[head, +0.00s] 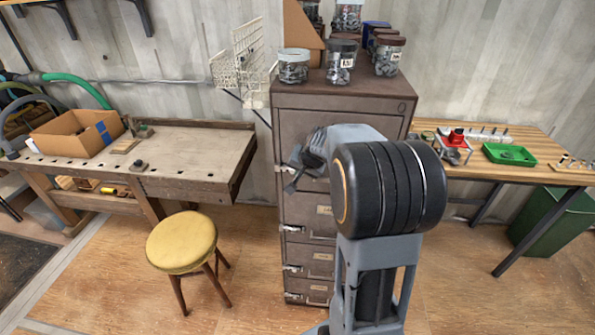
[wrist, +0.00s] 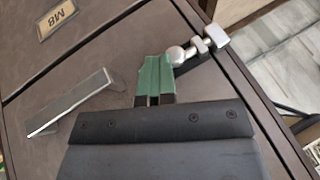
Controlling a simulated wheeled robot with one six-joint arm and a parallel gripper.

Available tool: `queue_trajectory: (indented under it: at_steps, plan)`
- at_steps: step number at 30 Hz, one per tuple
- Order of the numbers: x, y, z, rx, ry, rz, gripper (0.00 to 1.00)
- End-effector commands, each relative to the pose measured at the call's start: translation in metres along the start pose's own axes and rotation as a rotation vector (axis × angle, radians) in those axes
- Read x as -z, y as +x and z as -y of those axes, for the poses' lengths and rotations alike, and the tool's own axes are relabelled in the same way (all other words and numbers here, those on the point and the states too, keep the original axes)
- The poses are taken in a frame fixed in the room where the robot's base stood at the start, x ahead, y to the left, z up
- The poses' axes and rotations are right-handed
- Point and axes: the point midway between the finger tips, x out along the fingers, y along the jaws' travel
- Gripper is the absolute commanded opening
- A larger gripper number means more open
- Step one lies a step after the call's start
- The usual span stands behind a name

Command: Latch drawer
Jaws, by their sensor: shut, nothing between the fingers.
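The brown metal drawer cabinet (head: 312,222) stands in the middle of the head view, with silver latches down its left edge. My gripper (head: 293,178) is in front of its upper left edge, partly hidden by my arm. In the wrist view my gripper (wrist: 155,80) shows its green fingertips shut together and empty. A silver latch (wrist: 200,46) with a rounded knob lies just right of the fingertips; I cannot tell whether they touch. A drawer handle (wrist: 72,102) is to the left, and a label reading M8 (wrist: 57,18) is at the upper left.
Jars (head: 342,62) stand on the cabinet top. A workbench (head: 180,155) with a cardboard box (head: 75,135) is at left, and a yellow stool (head: 180,243) stands before it. A wooden table (head: 560,170) with a green tray (head: 509,154) is at right. Floor between stool and cabinet is clear.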

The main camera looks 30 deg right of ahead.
Motion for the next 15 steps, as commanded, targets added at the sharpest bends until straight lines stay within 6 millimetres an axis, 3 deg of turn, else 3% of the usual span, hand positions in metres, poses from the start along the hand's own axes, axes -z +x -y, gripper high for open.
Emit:
queue_trajectory:
  at_steps: [5, 11, 13, 15]
  plan:
    - [0.000, 0.000, 0.000, 0.004, -0.002, 0.000, 0.00]
    - [0.003, -0.009, -0.017, 0.005, -0.004, -0.002, 0.00]
    - [0.004, -0.014, -0.025, 0.006, -0.007, -0.001, 0.00]
    - [0.006, -0.032, -0.022, 0.009, -0.013, -0.002, 0.00]
